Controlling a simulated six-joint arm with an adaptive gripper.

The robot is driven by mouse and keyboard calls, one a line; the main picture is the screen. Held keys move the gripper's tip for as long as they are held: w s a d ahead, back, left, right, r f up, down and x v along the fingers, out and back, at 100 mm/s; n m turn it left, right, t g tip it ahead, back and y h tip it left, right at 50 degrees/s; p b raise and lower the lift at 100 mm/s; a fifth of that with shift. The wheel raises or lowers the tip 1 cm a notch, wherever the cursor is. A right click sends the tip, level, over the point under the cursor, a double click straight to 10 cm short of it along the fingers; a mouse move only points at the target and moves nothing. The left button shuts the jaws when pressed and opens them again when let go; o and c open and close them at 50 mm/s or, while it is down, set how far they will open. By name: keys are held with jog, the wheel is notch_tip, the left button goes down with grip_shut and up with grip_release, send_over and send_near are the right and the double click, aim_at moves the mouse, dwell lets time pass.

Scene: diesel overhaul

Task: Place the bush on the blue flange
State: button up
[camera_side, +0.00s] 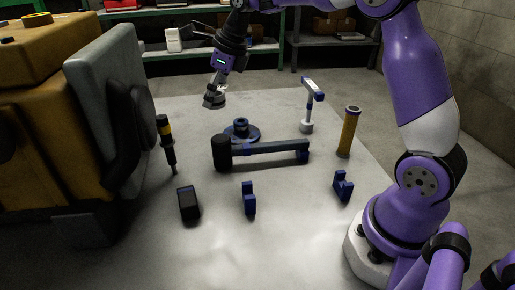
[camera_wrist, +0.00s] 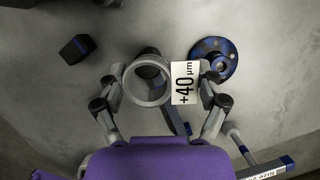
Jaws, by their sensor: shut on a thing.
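The bush (camera_wrist: 133,88) is a grey ring with a white "+40 µm" tag (camera_wrist: 185,83) at its right side in the wrist view. My gripper (camera_wrist: 160,92) is shut on it, with one finger on each side. In the side view my gripper (camera_side: 215,92) holds the bush (camera_side: 213,101) in the air above the table's far part. The blue flange (camera_side: 241,134) lies flat on the table, a round base with a raised hub, below and to the right of the bush. In the wrist view the flange (camera_wrist: 226,66) is right of the bush, partly covered by the tag.
A yellow cylinder (camera_side: 348,133) and a white-and-blue tool (camera_side: 310,107) stand at right. Small blue and black parts lie in front.

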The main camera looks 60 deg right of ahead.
send_over(237, 120)
jog(key=s, duration=0.1)
jog(key=shift+m, duration=0.3)
notch_tip(237, 120, down, 7)
jog(key=shift+r, duration=0.15)
jog(key=shift+d+f, duration=0.15)
jog(key=shift+f, duration=1.95)
jog(key=o, duration=1.1)
jog(key=shift+f, duration=0.15)
jog(key=shift+o, duration=0.2)
